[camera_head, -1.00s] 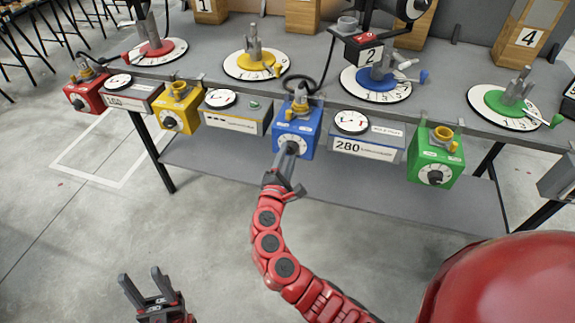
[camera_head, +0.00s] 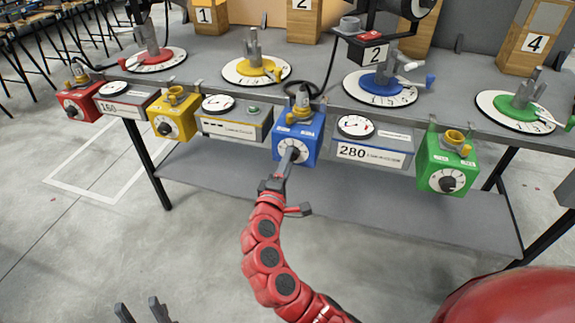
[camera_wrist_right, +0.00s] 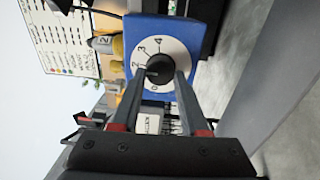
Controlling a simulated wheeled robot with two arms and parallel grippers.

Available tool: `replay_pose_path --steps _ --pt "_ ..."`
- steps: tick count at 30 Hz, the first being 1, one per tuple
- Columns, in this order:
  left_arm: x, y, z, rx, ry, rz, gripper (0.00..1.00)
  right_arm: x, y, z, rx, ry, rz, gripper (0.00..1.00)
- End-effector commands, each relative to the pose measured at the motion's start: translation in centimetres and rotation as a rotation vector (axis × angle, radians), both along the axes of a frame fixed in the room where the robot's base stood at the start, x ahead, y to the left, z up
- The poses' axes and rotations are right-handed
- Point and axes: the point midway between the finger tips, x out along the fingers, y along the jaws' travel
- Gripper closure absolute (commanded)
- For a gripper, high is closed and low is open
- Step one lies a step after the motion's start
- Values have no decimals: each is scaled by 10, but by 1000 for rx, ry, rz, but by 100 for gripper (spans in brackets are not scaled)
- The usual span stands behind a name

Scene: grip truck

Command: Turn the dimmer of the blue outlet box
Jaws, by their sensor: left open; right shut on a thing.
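The blue outlet box (camera_head: 297,135) hangs on the front edge of the table, with a yellow socket on top and a plug in it. Its round white dial with numbers and a black dimmer knob faces me; in the right wrist view the dimmer knob (camera_wrist_right: 160,69) sits in the middle of the dial. My right gripper (camera_head: 286,160) reaches up to the dial, and its two fingers (camera_wrist_right: 158,84) are shut on the knob, one on each side. My left gripper (camera_head: 140,312) is open and empty at the bottom edge of the head view, mostly cut off.
Red (camera_head: 82,103), yellow (camera_head: 172,117) and green (camera_head: 447,165) outlet boxes hang along the same edge. A meter marked 280 (camera_head: 372,145) is right of the blue box, and another meter (camera_head: 235,122) is left. A lower shelf (camera_head: 390,205) runs beneath.

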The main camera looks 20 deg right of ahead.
Motion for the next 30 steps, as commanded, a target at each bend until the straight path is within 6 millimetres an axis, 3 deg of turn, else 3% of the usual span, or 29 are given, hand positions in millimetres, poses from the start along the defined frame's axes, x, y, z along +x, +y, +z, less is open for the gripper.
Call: replay_pose_path --steps 10,11,15,25,30 --pt "0 0 0 0 0 0 50 0 0 0 1 0 -1 100" --pt "0 0 0 0 0 0 50 0 0 0 0 0 -1 52" --pt "0 0 0 0 0 0 50 0 0 0 0 0 -1 27" --pt "0 0 0 0 0 0 50 -1 1 0 0 0 0 26" --pt "0 0 1 0 0 0 50 -18 13 -2 -2 3 3 26"
